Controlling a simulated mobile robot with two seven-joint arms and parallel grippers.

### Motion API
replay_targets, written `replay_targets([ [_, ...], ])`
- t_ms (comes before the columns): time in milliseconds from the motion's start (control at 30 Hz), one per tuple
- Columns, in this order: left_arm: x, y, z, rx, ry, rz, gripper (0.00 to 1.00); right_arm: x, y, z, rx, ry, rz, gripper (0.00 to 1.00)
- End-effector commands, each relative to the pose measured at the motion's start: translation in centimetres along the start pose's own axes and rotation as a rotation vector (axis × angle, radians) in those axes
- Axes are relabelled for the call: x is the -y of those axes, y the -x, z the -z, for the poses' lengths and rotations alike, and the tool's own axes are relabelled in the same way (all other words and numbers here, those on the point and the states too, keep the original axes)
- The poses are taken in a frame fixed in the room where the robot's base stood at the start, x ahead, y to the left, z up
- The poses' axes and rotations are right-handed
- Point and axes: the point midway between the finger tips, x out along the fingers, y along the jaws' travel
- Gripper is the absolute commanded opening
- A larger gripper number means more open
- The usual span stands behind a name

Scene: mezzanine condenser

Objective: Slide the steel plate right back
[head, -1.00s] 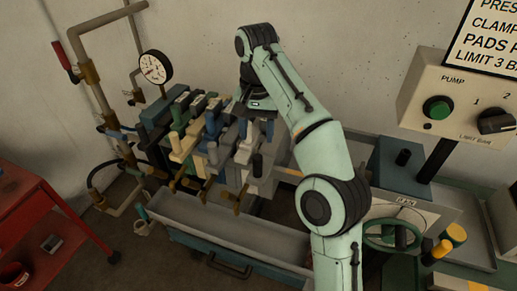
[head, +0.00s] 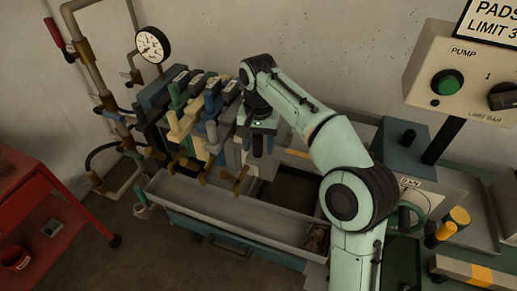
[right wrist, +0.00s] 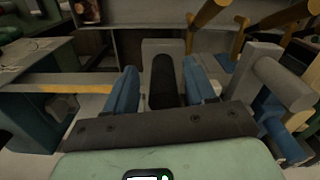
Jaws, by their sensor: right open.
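The steel plate appears to be the grey plate (head: 246,157) at the right end of the row of upright plates. It carries a black upright handle (head: 257,147). My right gripper (head: 261,136) is open, pointing down over this handle. In the right wrist view the black handle (right wrist: 163,80) stands between my two blue fingers, with a gap on each side. The grey plate (right wrist: 161,47) shows behind it there. The gripper and arm hide part of the plate's top. My left gripper is not in view.
Several plates with coloured handles, such as a yellow handle (head: 180,130), stand close on the left. A grey trough (head: 225,213) runs below in front. A dark opening (head: 286,190) lies right of the row. A control box (head: 455,85) and a blue block (head: 400,145) stand at the right.

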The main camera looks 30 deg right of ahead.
Motion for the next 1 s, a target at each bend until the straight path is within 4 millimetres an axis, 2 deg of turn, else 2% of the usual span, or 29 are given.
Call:
replay_targets([
  [133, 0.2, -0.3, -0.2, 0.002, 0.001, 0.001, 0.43, 0.0, -0.9, 0.1, -0.001, -0.001, 0.001, 0.55],
  [433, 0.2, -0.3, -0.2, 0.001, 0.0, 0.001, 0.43, 0.1, -1.0, 0.1, -0.002, -0.001, 0.001, 0.55],
  [600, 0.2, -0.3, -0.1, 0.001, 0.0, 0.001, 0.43, 0.1, -1.0, 0.1, -0.002, -0.001, 0.001, 0.0],
  [833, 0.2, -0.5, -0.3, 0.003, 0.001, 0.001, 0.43, -0.3, -1.0, 0.0, -0.002, -0.001, 0.001, 0.0],
  [1000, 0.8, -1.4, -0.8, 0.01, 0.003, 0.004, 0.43, -2.6, -1.1, -0.4, -0.002, -0.006, 0.0, 0.0],
])
